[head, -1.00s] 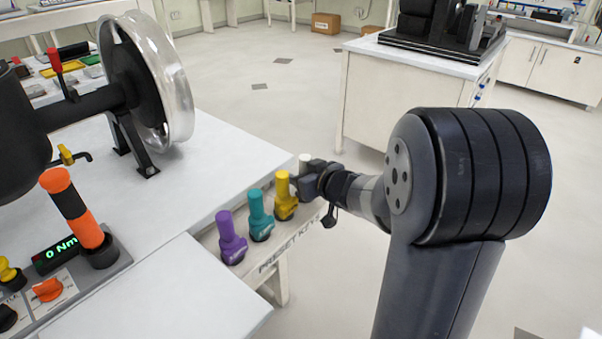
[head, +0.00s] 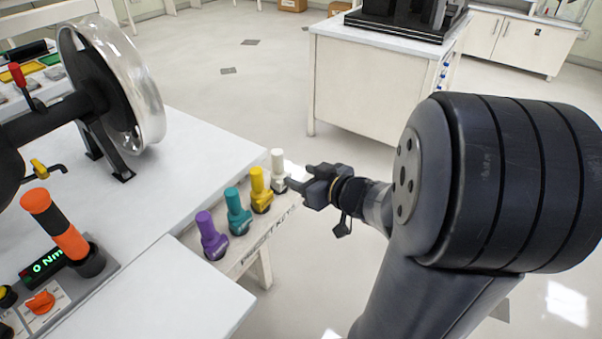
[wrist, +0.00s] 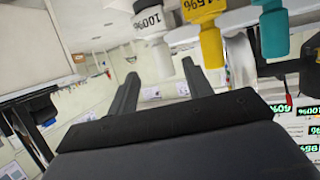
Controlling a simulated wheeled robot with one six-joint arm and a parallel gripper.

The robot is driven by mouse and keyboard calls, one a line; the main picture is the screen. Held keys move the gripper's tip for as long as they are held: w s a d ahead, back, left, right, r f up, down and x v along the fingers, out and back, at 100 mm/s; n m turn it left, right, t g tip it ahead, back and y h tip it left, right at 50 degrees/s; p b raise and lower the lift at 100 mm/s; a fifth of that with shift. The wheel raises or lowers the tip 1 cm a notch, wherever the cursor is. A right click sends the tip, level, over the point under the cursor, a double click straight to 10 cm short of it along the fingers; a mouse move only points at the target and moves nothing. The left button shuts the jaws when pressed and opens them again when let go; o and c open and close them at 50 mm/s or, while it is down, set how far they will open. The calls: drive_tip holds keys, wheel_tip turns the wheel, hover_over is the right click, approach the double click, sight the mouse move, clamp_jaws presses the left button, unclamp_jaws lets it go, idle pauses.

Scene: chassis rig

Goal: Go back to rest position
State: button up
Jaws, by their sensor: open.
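My gripper (head: 296,178) is open and empty, just right of the white preset key (head: 279,170) in the head view. A small gap seems to separate them. The white key stands upright at the far end of a row on the preset key rack (head: 262,240). Beside it stand the yellow key (head: 260,188), the teal key (head: 237,210) and the purple key (head: 211,236).
A white workbench (head: 190,170) with a wheel (head: 125,90) on an axle fills the left. An orange-and-black handle (head: 60,228) stands by a display reading 0 Nm (head: 47,263). A white cabinet (head: 365,90) stands behind my arm. Open floor lies between.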

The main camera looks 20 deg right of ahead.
sight(273, 156)
drive_tip(key=b+x, duration=0.2)
drive_tip(key=x, duration=0.2)
drive_tip(key=b+x, duration=0.2)
drive_tip(key=x, duration=0.2)
drive_tip(key=b+x, duration=0.2)
drive_tip(key=x, duration=0.2)
drive_tip(key=shift+w+a+f, duration=0.1)
drive_tip(key=shift+w+f, duration=0.05)
drive_tip(key=shift+f, duration=0.3)
wheel_tip(273, 156, up, 3)
drive_tip(key=shift+r+p, duration=0.2)
drive_tip(key=shift+p, duration=1.05)
drive_tip(key=shift+r+p, duration=0.3)
drive_tip(key=shift+r, duration=0.1)
